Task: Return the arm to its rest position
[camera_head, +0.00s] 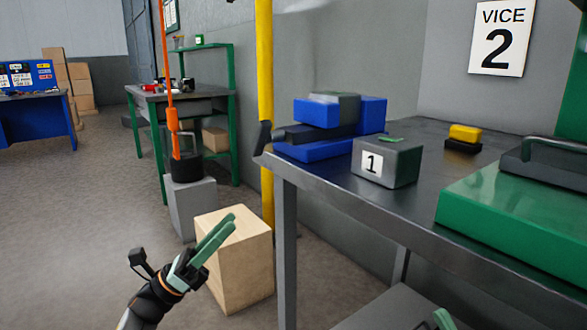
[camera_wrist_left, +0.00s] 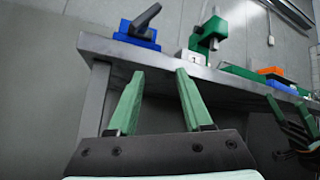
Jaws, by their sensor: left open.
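My left gripper (camera_head: 215,236) is open and empty. Its green fingers are in front of a wooden box, left of and below the grey workbench (camera_head: 350,190). In the left wrist view its fingers (camera_wrist_left: 160,75) stand apart with nothing between them, below the bench edge. My right gripper (camera_wrist_left: 292,118) shows at the right of the left wrist view, its green fingers apart and seemingly empty. In the head view only a green tip of it (camera_head: 443,319) shows at the bottom edge; the rest is out of frame.
The bench holds a blue vice (camera_head: 325,125), a grey block marked 1 (camera_head: 402,163), a yellow-and-black piece (camera_head: 464,135) and a green case (camera_head: 520,215). The wooden box (camera_head: 245,260) stands beside the bench leg. A yellow post (camera_head: 265,90) rises behind. Open floor lies left.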

